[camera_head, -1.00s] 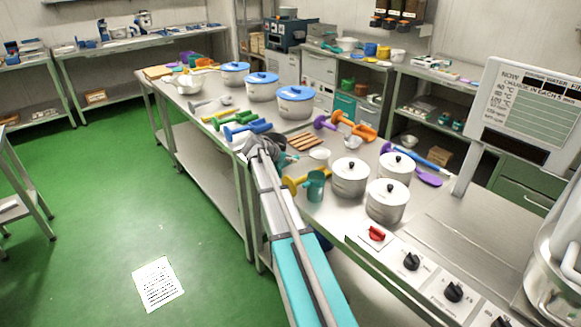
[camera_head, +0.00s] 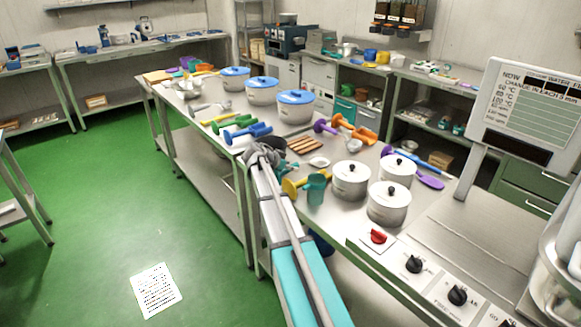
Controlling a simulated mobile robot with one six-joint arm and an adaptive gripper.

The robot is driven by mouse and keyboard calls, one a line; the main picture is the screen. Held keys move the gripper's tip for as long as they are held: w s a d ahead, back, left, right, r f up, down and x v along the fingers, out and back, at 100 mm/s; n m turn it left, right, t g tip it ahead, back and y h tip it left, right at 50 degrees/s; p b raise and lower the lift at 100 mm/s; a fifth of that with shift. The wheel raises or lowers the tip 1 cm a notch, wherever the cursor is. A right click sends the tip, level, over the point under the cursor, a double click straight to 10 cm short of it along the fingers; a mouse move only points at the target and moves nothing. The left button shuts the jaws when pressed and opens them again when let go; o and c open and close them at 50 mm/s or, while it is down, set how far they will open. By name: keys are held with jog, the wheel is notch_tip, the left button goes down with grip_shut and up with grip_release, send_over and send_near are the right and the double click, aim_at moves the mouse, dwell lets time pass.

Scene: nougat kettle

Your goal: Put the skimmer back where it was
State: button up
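I cannot tell for certain which utensil is the skimmer. A purple flat-headed utensil (camera_head: 430,182) lies on the steel table right of the lidded pots. A long blue-handled utensil with a purple end (camera_head: 418,160) lies behind the pots. A pale ladle-like utensil (camera_head: 210,107) lies at the table's left part. My arm reaches up from the bottom middle over the table's near edge. My gripper (camera_head: 285,168) is at its far end, close to the wooden slatted rest and the yellow utensil. Its fingers are small and partly hidden by my wrist, so I cannot see whether they hold anything.
Blue-lidded pots (camera_head: 295,107) stand along the back, and white lidded pots (camera_head: 388,203) stand right of my arm. A teal jug (camera_head: 316,188), a wooden rest (camera_head: 305,144) and a small white dish (camera_head: 319,162) are close to my gripper. A sign screen (camera_head: 525,110) rises at right.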

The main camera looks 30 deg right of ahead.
jog(key=shift+r, duration=0.15)
dwell(0.3)
jog(key=shift+s+a+r+p, duration=0.1)
jog(key=shift+a+r+p, duration=0.3)
jog(key=shift+a+p, duration=0.15)
jog(key=p+v, duration=0.6)
jog(key=v, duration=0.4)
jog(key=shift+a, duration=0.3)
jog(key=shift+s, duration=0.1)
jog(key=s+a+f+n+y, duration=0.2)
jog(key=s+a+n, duration=0.3)
jog(key=s+a, duration=0.3)
jog(key=s+a+f+n+g+y, duration=0.1)
jog(key=s+a+f+n+y, duration=0.2)
jog(key=s+a+n+y, duration=0.2)
jog(key=s+a+f+n+y, duration=0.2)
jog(key=s+a+n, duration=0.4)
jog(key=s+a, duration=0.5)
jog(key=shift+s+f+g+y, duration=0.35)
jog(key=shift+s+g+y, duration=0.05)
jog(key=shift+s+y, duration=0.5)
